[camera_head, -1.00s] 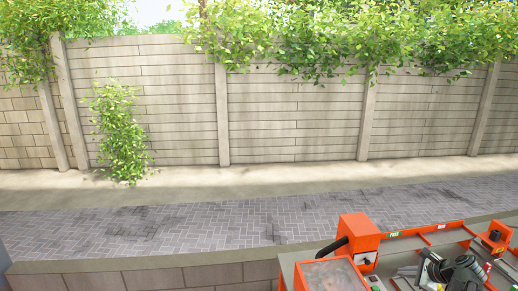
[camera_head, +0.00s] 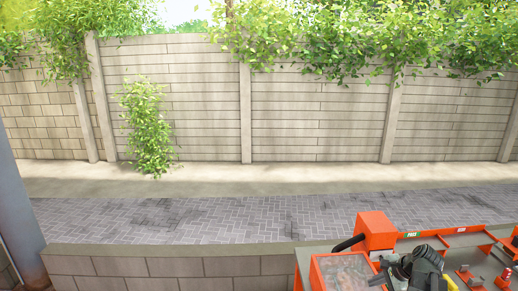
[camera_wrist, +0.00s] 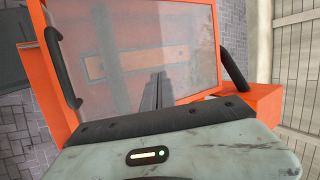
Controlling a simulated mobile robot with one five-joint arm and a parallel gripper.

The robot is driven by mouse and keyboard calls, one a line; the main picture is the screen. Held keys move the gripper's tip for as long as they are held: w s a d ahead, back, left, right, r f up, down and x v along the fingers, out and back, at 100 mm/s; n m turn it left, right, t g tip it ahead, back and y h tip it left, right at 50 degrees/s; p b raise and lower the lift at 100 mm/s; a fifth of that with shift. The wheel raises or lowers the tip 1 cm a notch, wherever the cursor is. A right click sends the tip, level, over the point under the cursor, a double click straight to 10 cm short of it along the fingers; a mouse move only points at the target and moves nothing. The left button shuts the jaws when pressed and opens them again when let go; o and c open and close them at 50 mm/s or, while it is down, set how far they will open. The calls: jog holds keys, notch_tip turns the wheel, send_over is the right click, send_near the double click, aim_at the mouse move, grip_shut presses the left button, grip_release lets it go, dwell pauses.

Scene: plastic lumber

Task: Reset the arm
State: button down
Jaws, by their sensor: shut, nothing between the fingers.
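My gripper (camera_wrist: 160,76) shows in the wrist view as two dark, narrow fingers side by side. They are shut with nothing between them, in front of a clear panel (camera_wrist: 190,45) set in an orange frame (camera_wrist: 60,80). I cannot tell how far the fingertips are from the panel. In the head view, the dark end of my arm (camera_head: 420,268) is at the bottom right, just right of that panel (camera_head: 345,272). The fingertips are too small to make out there.
A low block wall (camera_head: 170,268) borders a paved path (camera_head: 200,218). A grey post (camera_head: 18,220) is at the left edge.

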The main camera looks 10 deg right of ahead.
jog(key=s+a+f+n+g+h, duration=0.1)
jog(key=a+f+n+g, duration=0.15)
jog(key=a+n, duration=1)
jog(key=a+f+n+g+h, duration=0.25)
jog(key=a+n, duration=0.25)
jog(key=a, duration=1.4)
notch_tip(320, 180, down, 9)
jog(key=s+b, duration=0.2)
jog(key=b, duration=0.8)
jog(key=shift+s+d+g+y, duration=0.2)
jog(key=shift+g+y, duration=0.2)
jog(key=shift+y, duration=0.05)
jog(key=shift+r, duration=0.15)
